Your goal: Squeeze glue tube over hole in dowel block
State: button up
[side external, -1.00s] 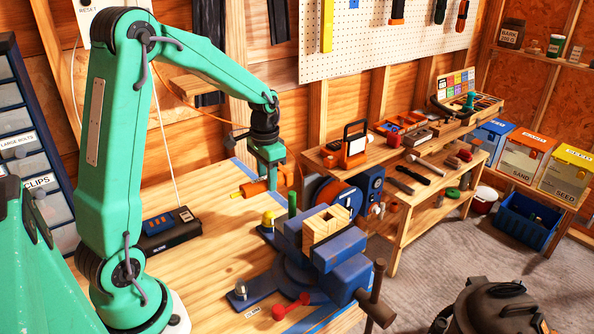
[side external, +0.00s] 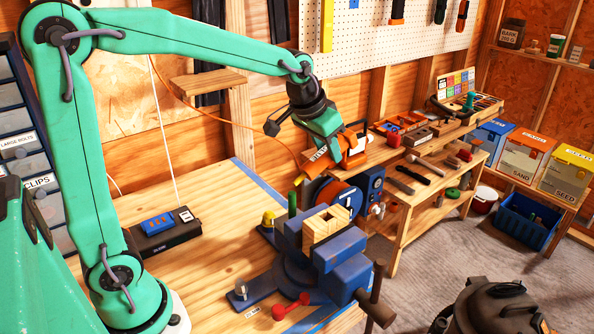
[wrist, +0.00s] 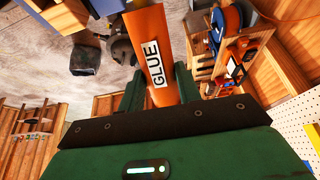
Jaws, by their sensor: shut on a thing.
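My gripper (side external: 325,148) is shut on the orange glue tube (side external: 315,165), which is held in the air above and behind the vise. The tube is tilted, its yellow nozzle tip (side external: 298,181) pointing down and left. In the wrist view the tube (wrist: 153,50), with its white GLUE label, sits between the two green fingers of my gripper (wrist: 160,88). The pale wooden dowel block (side external: 324,228) is clamped in the blue vise (side external: 345,270), with an opening in its top. The nozzle is apart from the block, above and to its left. The inside of the hole is hard to make out.
A green upright peg (side external: 292,203) and a yellow-topped item (side external: 268,218) stand just left of the vise. A blue-and-orange reel (side external: 340,198) is close behind it. A black case (side external: 163,229) lies at the bench's left. The bench middle (side external: 215,250) is clear.

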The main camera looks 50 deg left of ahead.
jog(key=s+d+r+m+t+h, duration=0.1)
jog(key=s+d+r+t, duration=0.1)
jog(key=d+r+t, duration=0.1)
jog(key=s+d+r+m+t+h, duration=0.2)
jog(key=d+r, duration=0.3)
jog(key=d, duration=0.3)
jog(key=shift+s+r+t, duration=0.25)
jog(key=shift+r+t, duration=0.15)
jog(key=shift+t, duration=0.1)
jog(key=shift+a+f, duration=0.1)
jog(key=shift+f, duration=0.1)
notch_tip(320, 180, down, 6)
dwell(0.5)
jog(key=shift+f, duration=0.15)
jog(key=shift+c, duration=0.5)
dwell(0.5)
